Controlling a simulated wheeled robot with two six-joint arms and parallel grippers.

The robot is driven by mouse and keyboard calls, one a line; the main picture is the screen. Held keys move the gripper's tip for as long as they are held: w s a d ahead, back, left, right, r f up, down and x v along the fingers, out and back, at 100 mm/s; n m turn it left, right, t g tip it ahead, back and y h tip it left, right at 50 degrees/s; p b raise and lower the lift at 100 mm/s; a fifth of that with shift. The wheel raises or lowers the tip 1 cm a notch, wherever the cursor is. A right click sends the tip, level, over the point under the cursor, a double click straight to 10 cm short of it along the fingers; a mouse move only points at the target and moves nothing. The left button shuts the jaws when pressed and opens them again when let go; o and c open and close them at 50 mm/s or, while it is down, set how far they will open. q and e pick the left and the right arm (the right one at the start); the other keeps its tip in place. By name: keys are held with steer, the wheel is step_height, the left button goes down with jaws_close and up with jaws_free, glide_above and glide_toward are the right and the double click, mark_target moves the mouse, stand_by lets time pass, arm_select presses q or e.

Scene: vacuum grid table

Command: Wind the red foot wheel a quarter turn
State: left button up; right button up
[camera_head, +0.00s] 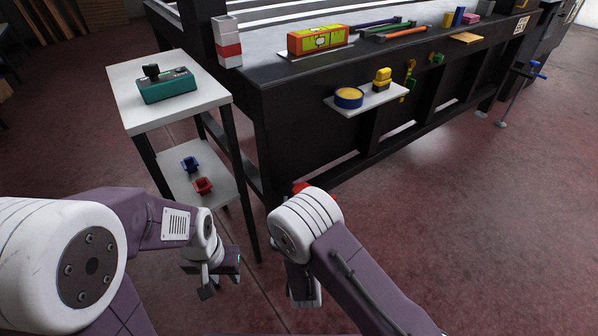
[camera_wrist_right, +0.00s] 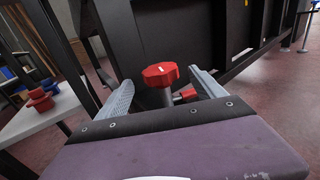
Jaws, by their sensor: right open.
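The red foot wheel (camera_wrist_right: 160,73) shows in the right wrist view as a faceted red knob with a small white mark, on a grey stem low beside the dark table frame. My right gripper (camera_wrist_right: 162,82) is open, with one finger on each side of the wheel in the picture. I see no clear contact; whether the wheel is between the fingertips or just beyond them I cannot tell. In the head view only a red bit of the wheel (camera_head: 299,187) shows behind my right arm, which hides the right fingers. My left gripper (camera_head: 220,282) hangs empty with its fingers apart, left of the right arm.
The dark grid table (camera_head: 290,105) has a small side shelf (camera_head: 365,101).

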mark_target(302, 183)
steer(key=w+b, duration=0.4)
steer(key=w, duration=0.4)
steer(key=shift+f, duration=0.1)
steer(key=shift+w, duration=0.45)
steer(key=shift+a, duration=0.1)
steer(key=c, duration=1.4)
